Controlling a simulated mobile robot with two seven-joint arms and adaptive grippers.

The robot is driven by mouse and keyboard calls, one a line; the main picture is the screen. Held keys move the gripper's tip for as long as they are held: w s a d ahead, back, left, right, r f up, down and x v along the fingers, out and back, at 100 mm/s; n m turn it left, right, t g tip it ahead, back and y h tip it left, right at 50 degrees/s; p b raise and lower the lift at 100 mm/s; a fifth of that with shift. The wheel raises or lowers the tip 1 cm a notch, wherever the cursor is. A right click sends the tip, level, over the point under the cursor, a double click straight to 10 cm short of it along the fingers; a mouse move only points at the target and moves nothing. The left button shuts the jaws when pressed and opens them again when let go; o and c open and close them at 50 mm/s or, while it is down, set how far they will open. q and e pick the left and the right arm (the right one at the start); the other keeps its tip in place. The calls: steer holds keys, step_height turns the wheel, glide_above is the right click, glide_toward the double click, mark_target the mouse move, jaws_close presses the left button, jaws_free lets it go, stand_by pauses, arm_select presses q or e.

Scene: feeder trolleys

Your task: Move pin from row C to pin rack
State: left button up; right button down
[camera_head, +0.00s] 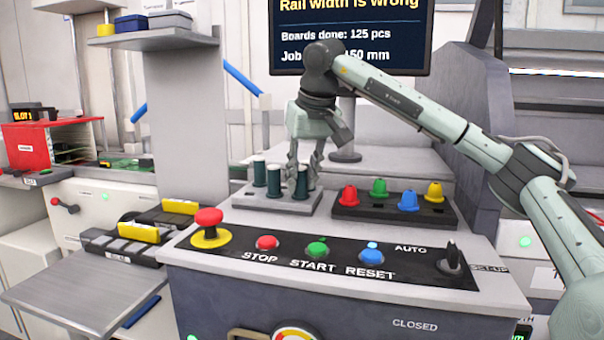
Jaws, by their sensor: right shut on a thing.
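The grey pin rack (276,204) stands on the console top, left of the middle of the head view. Several dark teal pins stand upright in it, including a left one (259,174) and one beside it (274,180). My right gripper (303,180) reaches down over the right part of the rack. Its fingers are shut on a dark teal pin (301,184). That pin is upright at the rack; I cannot tell whether its lower end is seated. Row C cannot be made out. My left gripper is out of view.
A dark tray (395,216) with red, green, blue and yellow knobs lies right of the rack. In front are a red mushroom button (209,218) and the stop, start and reset buttons. A screen (400,40) reading "Rail width is wrong" stands behind my right arm.

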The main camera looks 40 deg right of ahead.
mark_target(301, 167)
stand_by(0.3)
steer(key=c, duration=1.2)
jaws_free()
steer(key=shift+o, duration=1.1)
steer(key=shift+r, duration=0.15)
step_height(301, 167, up, 3)
steer(key=p, duration=0.3)
steer(key=shift+r+p, duration=0.4)
steer(key=shift+r, duration=1.95)
